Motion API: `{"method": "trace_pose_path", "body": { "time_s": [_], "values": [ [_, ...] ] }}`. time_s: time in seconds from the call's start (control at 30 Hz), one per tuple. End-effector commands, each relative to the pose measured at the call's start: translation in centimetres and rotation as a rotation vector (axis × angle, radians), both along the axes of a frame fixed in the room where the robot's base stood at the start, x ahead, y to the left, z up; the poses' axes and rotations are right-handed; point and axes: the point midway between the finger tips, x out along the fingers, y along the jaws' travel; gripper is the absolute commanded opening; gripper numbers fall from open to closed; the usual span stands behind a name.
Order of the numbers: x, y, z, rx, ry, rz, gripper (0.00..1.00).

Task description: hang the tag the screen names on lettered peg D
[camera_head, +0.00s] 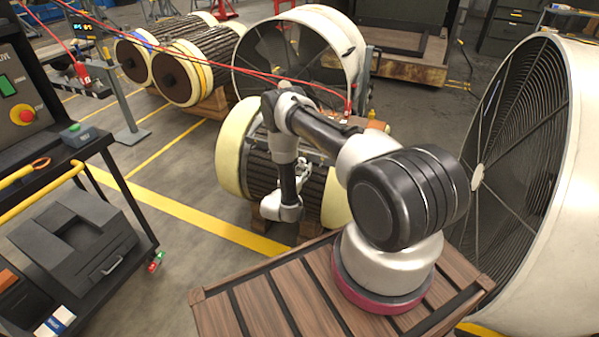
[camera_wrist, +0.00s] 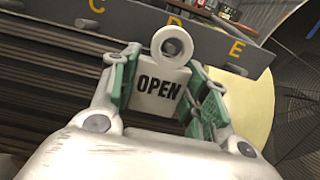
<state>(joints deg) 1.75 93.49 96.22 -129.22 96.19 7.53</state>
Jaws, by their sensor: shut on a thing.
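In the wrist view, my gripper (camera_wrist: 163,72) is shut on a white tag (camera_wrist: 158,92) marked OPEN, between its green pads. The tag hangs upright with a round ring (camera_wrist: 172,32) on top, its hole facing me. Behind it is a dark grey board (camera_wrist: 135,21) with yellow letters C, D and E. The letter D (camera_wrist: 178,20) is partly covered by the ring, and peg D cannot be made out. I cannot tell the gap between ring and board. In the head view, my arm reaches over the near rotor (camera_head: 262,178); the tag is too small to tell there.
A large fan housing (camera_head: 530,190) stands close on the right, another fan (camera_head: 300,55) behind the rotor. A dark tool cart (camera_head: 75,235) is at left. A small display (camera_head: 84,25) at the upper left is unreadable. Red cables (camera_head: 200,62) cross above the rotors.

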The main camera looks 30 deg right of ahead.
Motion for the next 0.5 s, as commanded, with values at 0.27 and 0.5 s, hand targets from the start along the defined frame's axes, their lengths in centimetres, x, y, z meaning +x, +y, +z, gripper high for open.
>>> {"method": "trace_pose_path", "body": {
  "time_s": [0.27,0.5],
  "values": [
    [0.9,-1.2,0.0,0.000,0.000,-0.001,0.32],
    [1.5,-1.9,-0.5,0.003,-0.003,-0.003,0.31]
  ]
}}
